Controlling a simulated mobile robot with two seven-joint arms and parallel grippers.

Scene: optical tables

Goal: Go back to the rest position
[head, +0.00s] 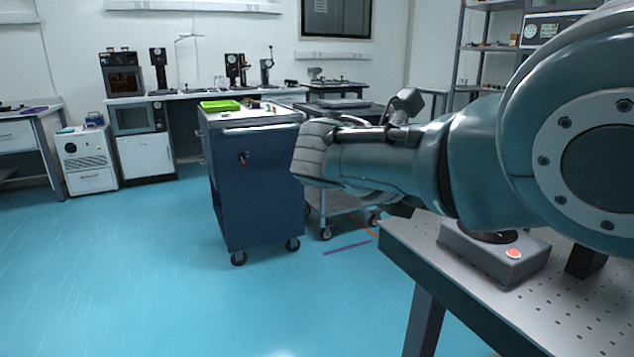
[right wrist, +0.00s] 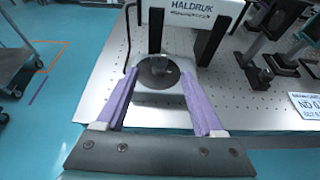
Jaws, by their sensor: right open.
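My right gripper (right wrist: 160,80) shows in the right wrist view with its two purple fingers spread apart and nothing between them in their grip. The fingers point at a grey device labelled HALDRUK (right wrist: 196,12), and its round dark plate (right wrist: 158,72) shows between them. I cannot tell how far above it they are. In the head view my right arm comes in from the right across the picture, over the perforated optical table (head: 548,307); its gripper is not distinguishable there. My left gripper is in neither view.
A grey box with a red button (head: 512,254) sits on the optical table beneath my right arm. A blue cabinet cart (head: 256,185) with a green tray (head: 220,105) stands left of the arm. Posts and mounts (right wrist: 282,62) stand at the right in the wrist view. Floor at left is clear.

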